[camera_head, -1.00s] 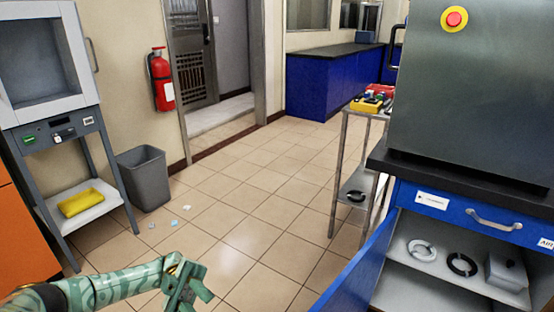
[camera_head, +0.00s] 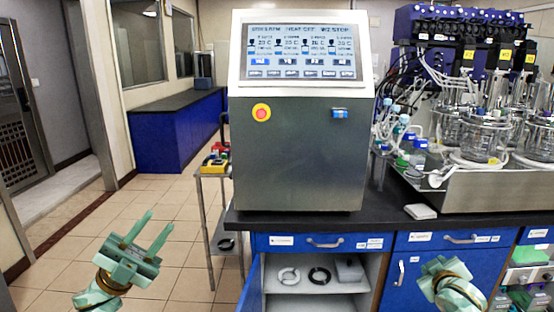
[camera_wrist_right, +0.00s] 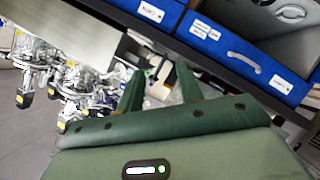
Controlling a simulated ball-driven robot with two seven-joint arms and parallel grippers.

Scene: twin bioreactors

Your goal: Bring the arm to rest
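My left gripper (camera_head: 160,219) is at the lower left of the head view. Its two pale green fingers point up and to the right with a clear gap and nothing between them. It is over the tiled floor, apart from the cabinets. My right arm's end (camera_head: 445,283) shows at the lower right in front of the blue cabinet; its fingers are not clear there. In the right wrist view my right gripper (camera_wrist_right: 160,80) has its two green fingers apart, with nothing held between them.
A steel control unit (camera_head: 298,150) with a screen stands on the black bench (camera_head: 385,217). Glass bioreactor vessels (camera_head: 485,135) stand at the right. An open blue cabinet door (camera_head: 250,291) juts out below. A small cart (camera_head: 203,190) stands left of the bench. Floor (camera_head: 175,215) at left is clear.

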